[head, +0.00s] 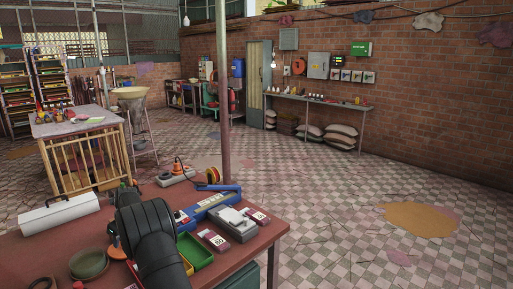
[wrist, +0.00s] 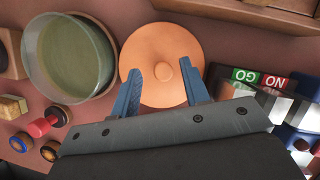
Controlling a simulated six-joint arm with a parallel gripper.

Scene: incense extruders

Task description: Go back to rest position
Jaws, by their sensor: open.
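My gripper (wrist: 161,69) shows in the wrist view with its two blue fingers apart and nothing held between them. It is over a round orange disc with a small central knob (wrist: 160,45). I cannot tell whether the fingers touch the disc. In the head view my dark arm hangs over the red-brown table (head: 45,252) and hides the gripper. A bit of the orange disc (head: 116,253) shows beside the arm.
A round green dish (wrist: 67,58) stands left of the disc. Green and yellow bins (head: 195,252), a grey device (head: 233,223) and a white toolbox (head: 59,213) are on the table.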

